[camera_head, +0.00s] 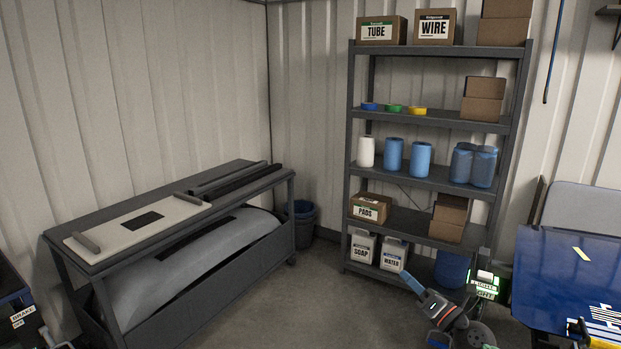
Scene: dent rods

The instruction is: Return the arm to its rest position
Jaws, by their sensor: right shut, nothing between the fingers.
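My right gripper (411,282) is low in the head view, right of centre, with blue fingers pointing up and to the left. Its fingers are shut with nothing between them. Behind it in the picture are the lower shelf and the white jugs; I cannot tell the exact gap. My right arm's grey links run down to the bottom edge. My left gripper is not in view.
A workbench (150,217) with a grey panel below is on the left. A blue panel (560,270) is at the right. The middle floor is clear.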

